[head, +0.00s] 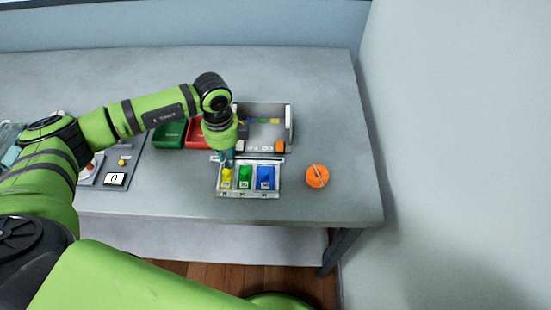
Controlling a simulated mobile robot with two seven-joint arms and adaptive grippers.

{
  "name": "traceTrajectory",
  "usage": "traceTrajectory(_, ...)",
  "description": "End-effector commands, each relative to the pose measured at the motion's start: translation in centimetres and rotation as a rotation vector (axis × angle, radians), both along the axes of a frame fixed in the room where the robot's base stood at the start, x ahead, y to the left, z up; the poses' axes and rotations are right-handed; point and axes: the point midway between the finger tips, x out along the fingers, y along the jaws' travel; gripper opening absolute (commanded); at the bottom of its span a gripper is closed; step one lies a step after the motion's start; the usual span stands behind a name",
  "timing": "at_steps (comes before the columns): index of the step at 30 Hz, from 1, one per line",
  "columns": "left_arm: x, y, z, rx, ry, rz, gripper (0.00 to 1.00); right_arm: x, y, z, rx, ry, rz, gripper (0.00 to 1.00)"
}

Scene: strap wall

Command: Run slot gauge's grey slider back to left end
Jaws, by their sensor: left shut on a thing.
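A light grey panel (249,194) lies near the table's front edge, with a dark slot (262,158) along its back edge. I take this to be the slot gauge. My left gripper (228,161) comes down from above at the left part of this slot. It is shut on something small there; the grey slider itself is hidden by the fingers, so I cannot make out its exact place. My right gripper is not in view.
Yellow (227,177), green (245,177) and blue blocks (266,178) stand on the panel. A grey open box (290,125) is behind it, with red (197,137) and green bins (170,136) to the left. An orange round object (317,176) stands right; table beyond it is clear.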

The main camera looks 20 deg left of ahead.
Motion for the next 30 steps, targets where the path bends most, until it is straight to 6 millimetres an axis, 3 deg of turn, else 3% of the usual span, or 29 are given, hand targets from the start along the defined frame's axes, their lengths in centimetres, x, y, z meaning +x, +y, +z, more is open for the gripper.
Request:
traceTrajectory(21, -1.4, 3.6, -0.6, 0.004, 0.013, -0.001, 0.12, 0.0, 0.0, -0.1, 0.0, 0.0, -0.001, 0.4)
traceTrajectory(30, -1.6, 4.2, -0.5, 0.006, 0.013, -0.001, 0.12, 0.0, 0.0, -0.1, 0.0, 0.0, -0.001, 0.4)
